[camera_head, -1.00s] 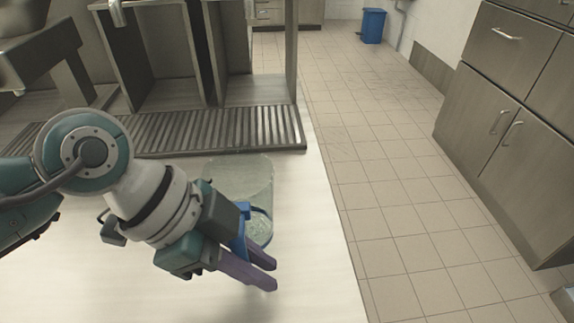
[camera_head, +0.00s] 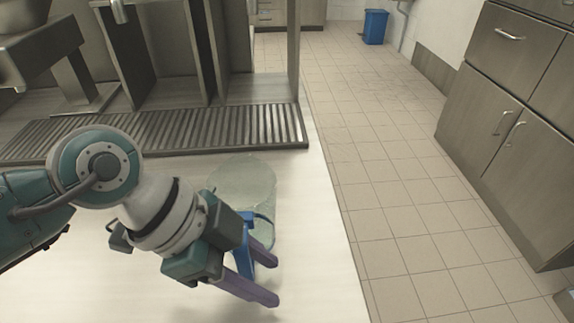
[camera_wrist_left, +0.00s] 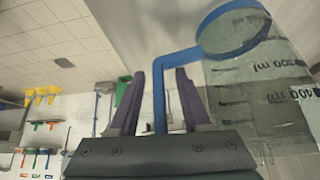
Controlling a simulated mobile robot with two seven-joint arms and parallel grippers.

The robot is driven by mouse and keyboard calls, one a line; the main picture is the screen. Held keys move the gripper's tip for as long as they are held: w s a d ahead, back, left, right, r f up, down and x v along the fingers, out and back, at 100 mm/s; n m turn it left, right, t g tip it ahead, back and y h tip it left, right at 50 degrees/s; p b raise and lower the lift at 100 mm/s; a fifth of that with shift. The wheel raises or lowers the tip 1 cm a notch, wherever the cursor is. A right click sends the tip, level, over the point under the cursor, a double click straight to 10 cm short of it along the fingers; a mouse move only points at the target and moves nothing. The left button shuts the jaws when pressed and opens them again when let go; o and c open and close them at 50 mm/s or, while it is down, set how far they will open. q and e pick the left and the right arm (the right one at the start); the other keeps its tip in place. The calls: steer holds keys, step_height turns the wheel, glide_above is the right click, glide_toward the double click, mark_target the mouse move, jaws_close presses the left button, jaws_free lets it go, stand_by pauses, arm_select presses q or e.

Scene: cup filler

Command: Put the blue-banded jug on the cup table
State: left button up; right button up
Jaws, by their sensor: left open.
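The blue-banded jug (camera_head: 247,183) is clear, with a blue band and handle. It shows over the pale tabletop (camera_head: 320,240), partly hidden by my left gripper. In the left wrist view its body (camera_wrist_left: 262,95) is at the right, with printed marks and the blue band at its upper end. My left gripper (camera_head: 269,277) has its purple fingers open around the blue handle, one on each side; they also show in the left wrist view (camera_wrist_left: 162,100). I cannot tell whether the jug touches the tabletop. My right gripper is not in view.
A ridged metal drip tray (camera_head: 190,132) and steel frames stand behind the jug. The tabletop ends at the right, above open tiled floor (camera_head: 390,170). Steel cabinets (camera_head: 510,130) stand at the right, and a blue bin (camera_head: 375,27) is far back.

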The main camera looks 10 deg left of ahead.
arm_select(q)
steer(key=shift+r, duration=0.2)
steer(key=p+v, duration=0.3)
steer(key=v, duration=0.9)
steer(key=w+d+r+t+h, duration=0.3)
steer(key=d+r+t+h, duration=0.15)
steer(key=r, duration=0.45)
steer(key=w+d+r+t+h, duration=0.2)
steer(key=d+r+t+h, duration=0.3)
steer(key=r, duration=0.4)
steer(key=w+a+r+n+t+y, duration=0.2)
steer(key=a+n+t+y, duration=0.2)
steer(key=a+n+y, duration=0.1)
steer(key=w+a+r+n+t+y, duration=0.2)
steer(key=a+n+t+y, duration=0.3)
steer(key=s+a+f+n+g+y, duration=0.3)
steer(key=a+f+g+y, duration=0.15)
steer(key=f, duration=0.25)
steer(key=s+a+f+n+g+y, duration=0.3)
steer(key=a+f+n+y, duration=0.15)
steer(key=f, duration=0.25)
steer(key=s+d+f+m+g+h, duration=0.1)
steer(key=s+d+f+m+g, duration=0.1)
steer(key=s+f+g, duration=0.2)
steer(key=s+d+f+m+g+h, duration=0.2)
steer(key=s+d+f+g, duration=0.1)
steer(key=s, duration=0.7)
steer(key=shift+s+f+g, duration=0.25)
steer(key=shift+f+g, duration=0.65)
